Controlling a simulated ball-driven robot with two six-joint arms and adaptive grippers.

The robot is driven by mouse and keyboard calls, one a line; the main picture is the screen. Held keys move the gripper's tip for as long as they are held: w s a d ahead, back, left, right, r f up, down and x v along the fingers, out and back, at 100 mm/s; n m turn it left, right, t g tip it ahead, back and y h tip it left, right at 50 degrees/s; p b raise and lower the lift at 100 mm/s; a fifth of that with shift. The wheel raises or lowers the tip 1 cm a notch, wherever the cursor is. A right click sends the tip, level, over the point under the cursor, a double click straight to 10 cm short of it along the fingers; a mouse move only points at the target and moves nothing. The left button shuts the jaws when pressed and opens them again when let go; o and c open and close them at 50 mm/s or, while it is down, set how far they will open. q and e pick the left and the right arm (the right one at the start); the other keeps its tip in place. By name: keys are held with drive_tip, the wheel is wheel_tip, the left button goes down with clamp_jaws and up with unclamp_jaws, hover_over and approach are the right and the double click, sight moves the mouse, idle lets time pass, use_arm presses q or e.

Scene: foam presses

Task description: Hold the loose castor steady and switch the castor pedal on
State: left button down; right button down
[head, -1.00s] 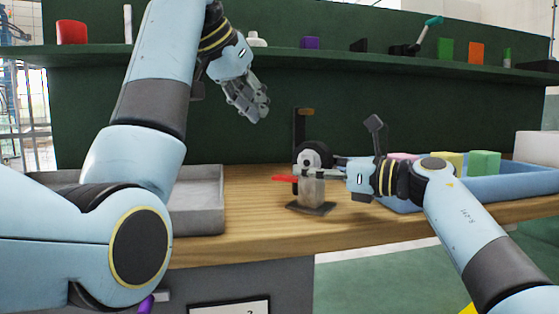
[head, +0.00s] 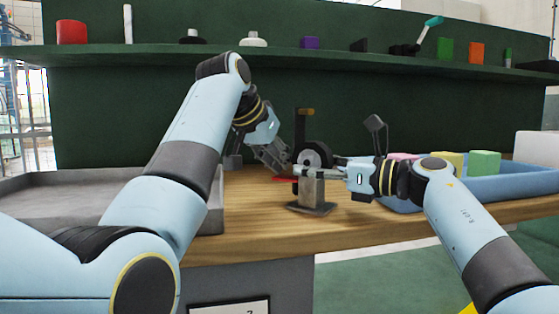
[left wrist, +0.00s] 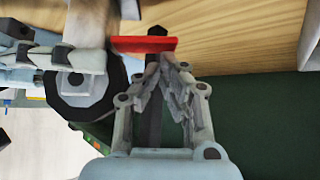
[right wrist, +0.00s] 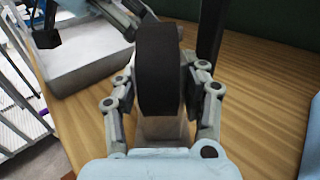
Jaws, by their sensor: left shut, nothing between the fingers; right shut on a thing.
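The castor (head: 313,157) stands upright on the wooden table, with a dark wheel, a grey body and a flat dark base plate. Its red pedal (head: 286,179) sticks out to the left; it also shows in the left wrist view (left wrist: 145,44).
A dark post with a brown top (head: 303,112) stands behind the castor. A grey tray (head: 215,196) lies at left, and a blue bin (head: 515,184) with coloured blocks at right. A shelf (head: 400,57) with several objects runs above.

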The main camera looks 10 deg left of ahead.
sight(278, 176)
use_arm(q)
drive_tip(key=shift+w+a+f, duration=0.1)
drive_tip(key=shift+a+f, duration=0.05)
drive_tip(key=shift+f, duration=0.25)
idle(0.5)
drive_tip(key=shift+a+f, duration=0.1)
drive_tip(key=h, duration=0.1)
drive_tip(key=f+n+g+h, duration=0.1)
drive_tip(key=shift+w+a+n+h, duration=0.1)
drive_tip(key=shift+a+n+h, duration=0.1)
drive_tip(key=shift+n+h, duration=0.1)
drive_tip(key=shift+f+h, duration=0.3)
drive_tip(key=shift+f, duration=0.2)
drive_tip(key=shift+r, duration=0.95)
